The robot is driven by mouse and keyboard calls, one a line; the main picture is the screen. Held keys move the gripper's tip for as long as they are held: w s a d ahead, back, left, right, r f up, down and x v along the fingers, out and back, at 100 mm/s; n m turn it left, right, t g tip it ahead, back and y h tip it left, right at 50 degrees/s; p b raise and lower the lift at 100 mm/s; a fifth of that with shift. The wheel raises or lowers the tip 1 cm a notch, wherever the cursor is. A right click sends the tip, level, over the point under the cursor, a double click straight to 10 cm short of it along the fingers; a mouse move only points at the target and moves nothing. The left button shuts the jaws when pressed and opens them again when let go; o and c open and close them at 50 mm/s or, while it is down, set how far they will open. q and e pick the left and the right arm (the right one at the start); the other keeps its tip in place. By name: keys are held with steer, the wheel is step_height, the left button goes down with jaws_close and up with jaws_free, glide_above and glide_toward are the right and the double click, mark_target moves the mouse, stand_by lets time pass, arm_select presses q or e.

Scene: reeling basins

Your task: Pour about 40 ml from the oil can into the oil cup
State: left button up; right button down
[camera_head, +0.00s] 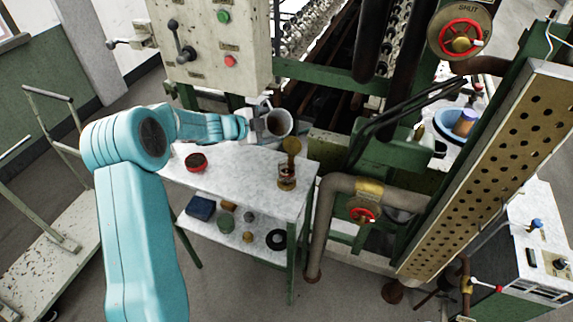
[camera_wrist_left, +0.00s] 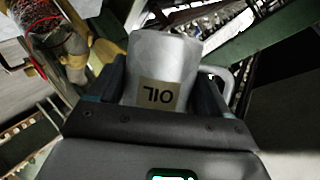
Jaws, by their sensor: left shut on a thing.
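The oil can (camera_head: 280,124) is a grey metal can with an open mouth and brown inside. My left gripper (camera_head: 258,128) is shut on it above the table's back edge. In the left wrist view the can (camera_wrist_left: 165,60) sits between the fingers (camera_wrist_left: 160,100), its OIL label upside down. The oil cup (camera_head: 287,183), small and glassy with red in it, stands on the table to the right and nearer, with a brass piece (camera_head: 291,147) above it. The can is apart from the cup, and no stream shows. My right gripper is not in view.
The grey-topped table (camera_head: 235,175) carries a dark red round tin (camera_head: 196,162) at its left; a lower shelf (camera_head: 232,232) holds several small items. A control box (camera_head: 210,45) stands behind. A pipe with a red valve wheel (camera_head: 362,215) is close on the right.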

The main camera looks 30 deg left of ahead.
arm_select(q)
steer(key=shift+w, duration=0.1)
stand_by(0.5)
steer(key=shift+a+f+n+h, duration=0.15)
steer(key=shift+f+n+h, duration=0.3)
steer(key=shift+n+h, duration=0.15)
steer(key=shift+w+a+f+n+g, duration=0.1)
steer(key=shift+a+f+n+g, duration=0.1)
steer(key=shift+f+n+g, duration=0.1)
steer(key=shift+a, duration=0.1)
